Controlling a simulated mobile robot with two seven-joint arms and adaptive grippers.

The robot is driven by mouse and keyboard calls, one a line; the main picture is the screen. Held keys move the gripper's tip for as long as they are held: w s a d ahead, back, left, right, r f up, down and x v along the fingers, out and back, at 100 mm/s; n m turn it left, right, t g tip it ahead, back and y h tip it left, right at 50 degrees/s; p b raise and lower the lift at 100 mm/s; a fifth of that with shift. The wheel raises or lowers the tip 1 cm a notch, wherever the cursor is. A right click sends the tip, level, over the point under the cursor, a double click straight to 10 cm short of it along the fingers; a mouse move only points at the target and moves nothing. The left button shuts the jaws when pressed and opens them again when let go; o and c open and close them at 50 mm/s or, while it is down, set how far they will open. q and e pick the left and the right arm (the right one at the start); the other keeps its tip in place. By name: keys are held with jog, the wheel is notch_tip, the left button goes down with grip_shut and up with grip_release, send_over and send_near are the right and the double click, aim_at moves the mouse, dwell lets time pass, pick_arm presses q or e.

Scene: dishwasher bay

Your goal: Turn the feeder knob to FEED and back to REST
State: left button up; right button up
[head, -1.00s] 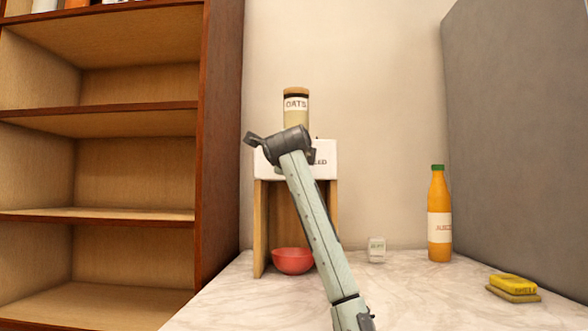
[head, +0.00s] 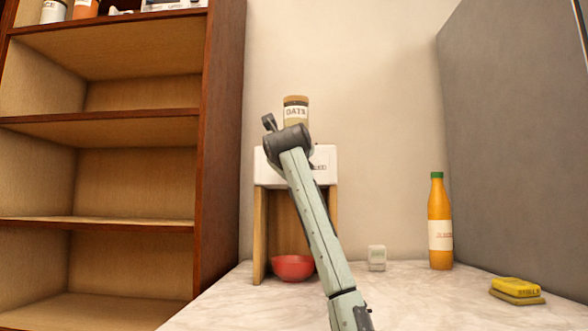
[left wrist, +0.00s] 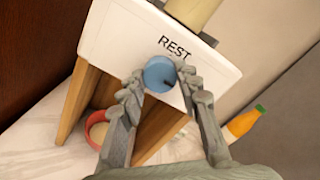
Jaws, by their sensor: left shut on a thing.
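The feeder is a white box (head: 265,170) on wooden sides, standing against the wall. Its blue round knob (left wrist: 156,72) shows in the left wrist view, below the word REST on the white face. My left gripper (left wrist: 160,82) is shut on the knob, one finger at each side. A dark mark shows at the knob's lower right; I cannot tell whether it is the pointer. In the head view my wrist and arm cover the knob and part of the box. A small label (head: 319,167) shows at the right of the box, too small to read surely. My right gripper is not in view.
An oats jar (head: 296,108) stands on the feeder and a red bowl (head: 292,268) below it. A small white container (head: 377,258), an orange bottle (head: 440,225) and a yellow sponge (head: 515,287) stand right on the marble counter (head: 410,300). A brown shelf (head: 222,150) is left.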

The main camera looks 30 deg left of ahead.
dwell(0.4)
pick_arm(q)
jog(key=o, duration=1.2)
jog(key=shift+c, duration=0.2)
jog(key=v, duration=1.2)
